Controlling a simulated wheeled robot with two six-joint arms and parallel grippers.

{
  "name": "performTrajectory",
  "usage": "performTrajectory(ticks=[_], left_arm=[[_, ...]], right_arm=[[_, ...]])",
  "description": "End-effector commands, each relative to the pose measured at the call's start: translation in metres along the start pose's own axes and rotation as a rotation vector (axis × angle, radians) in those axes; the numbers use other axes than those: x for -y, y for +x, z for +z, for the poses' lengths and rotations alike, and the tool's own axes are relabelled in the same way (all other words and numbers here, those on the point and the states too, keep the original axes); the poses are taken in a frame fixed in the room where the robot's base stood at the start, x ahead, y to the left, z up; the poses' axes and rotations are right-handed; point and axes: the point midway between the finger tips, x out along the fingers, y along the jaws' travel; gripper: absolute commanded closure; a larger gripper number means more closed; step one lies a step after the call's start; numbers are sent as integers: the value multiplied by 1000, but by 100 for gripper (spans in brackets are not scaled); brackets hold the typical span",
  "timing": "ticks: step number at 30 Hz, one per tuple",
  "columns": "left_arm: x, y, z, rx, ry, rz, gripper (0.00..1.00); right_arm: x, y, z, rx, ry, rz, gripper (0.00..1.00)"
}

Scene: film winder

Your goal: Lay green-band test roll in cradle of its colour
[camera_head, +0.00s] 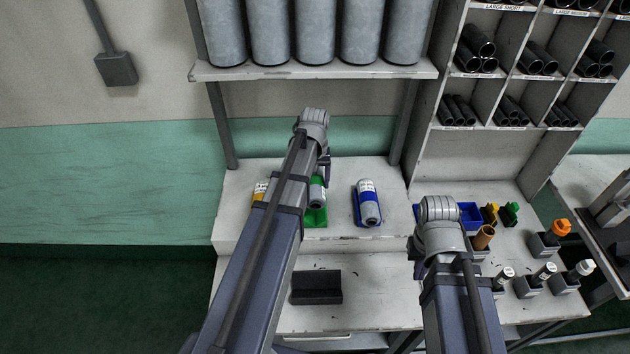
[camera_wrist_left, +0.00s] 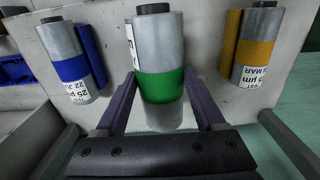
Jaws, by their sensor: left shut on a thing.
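The green-band test roll (camera_head: 317,193) is a grey cylinder with a white label. In the left wrist view the roll (camera_wrist_left: 160,88) sits between the two fingers of my left gripper (camera_wrist_left: 162,100), which is shut on it. In the head view my left gripper (camera_head: 324,172) is partly hidden by its arm. The green cradle (camera_head: 315,218) shows just below the roll, on the raised shelf; I cannot tell whether they touch. My right gripper (camera_head: 420,246) is mostly hidden behind its wrist, above the bench at right.
A blue-band roll (camera_head: 368,203) lies in a blue cradle to the right. A yellow-band roll (camera_head: 260,192) is to the left, partly behind my arm. A black block (camera_head: 316,287) sits on the lower bench. Small holders and a blue bin (camera_head: 469,214) crowd the right.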

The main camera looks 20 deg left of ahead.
Motion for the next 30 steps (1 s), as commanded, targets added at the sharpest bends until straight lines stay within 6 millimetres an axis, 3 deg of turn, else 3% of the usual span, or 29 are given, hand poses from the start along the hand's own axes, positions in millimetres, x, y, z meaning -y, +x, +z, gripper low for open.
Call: performTrajectory(ticks=[8,21,30], left_arm=[[0,13,2,0,-1,0,100],[0,63,2,0,-1,0,100],[0,68,2,0,-2,0,100]], right_arm=[[1,13,-1,0,0,0,100],[6,62,-4,0,2,0,100],[6,68,-4,0,2,0,100]])
